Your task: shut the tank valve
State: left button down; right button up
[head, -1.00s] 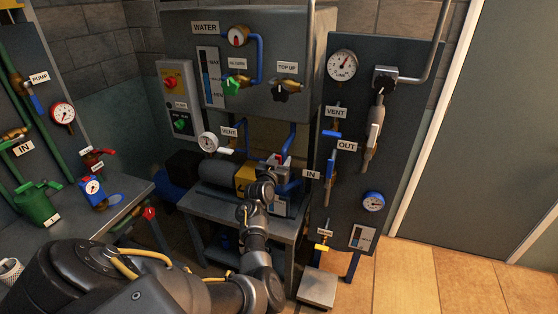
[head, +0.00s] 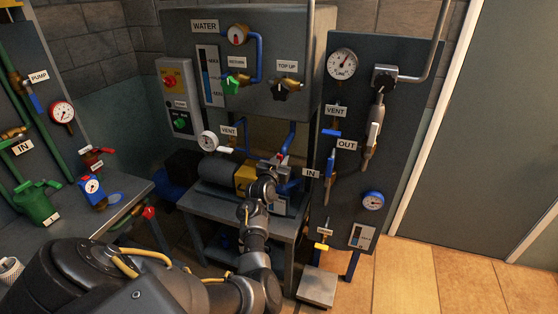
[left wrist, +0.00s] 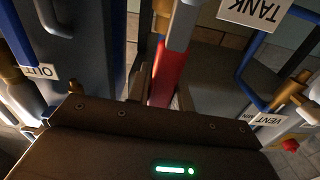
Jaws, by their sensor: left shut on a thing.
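The TANK label (left wrist: 255,12) shows at the top right of the left wrist view. My left gripper (left wrist: 163,92) is shut on this handle, with a finger on each side. In the head view, my left gripper (head: 272,172) is at the pump bench, and a bit of the red handle (head: 281,157) shows just beyond it. My wrist hides most of the valve there, so its exact angle cannot be told. My right gripper is not in view.
The panel (head: 398,150) with IN, OUT and VENT fittings stands close on the right. The water tank (head: 270,110) is above and behind. Blue pipes (head: 292,137) crowd the spot. Floor at right is clear.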

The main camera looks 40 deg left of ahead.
pick_arm(q)
jog(key=w+d+f+m+b, duration=0.2)
jog(key=d+f+m, duration=0.5)
jog(key=m, duration=1)
jog(key=shift+w+d+f+b, duration=0.3)
jog(key=shift+d+f+b, duration=0.05)
jog(key=shift+f+b, duration=0.55)
jog(key=shift+m, duration=0.3)
jog(key=c, duration=1.2)
grip_release()
jog(key=shift+c, duration=0.2)
jog(key=b+v, duration=0.1)
jog(key=v, duration=0.9)
jog(key=shift+s+d, duration=0.2)
jog(key=shift+s, duration=0.15)
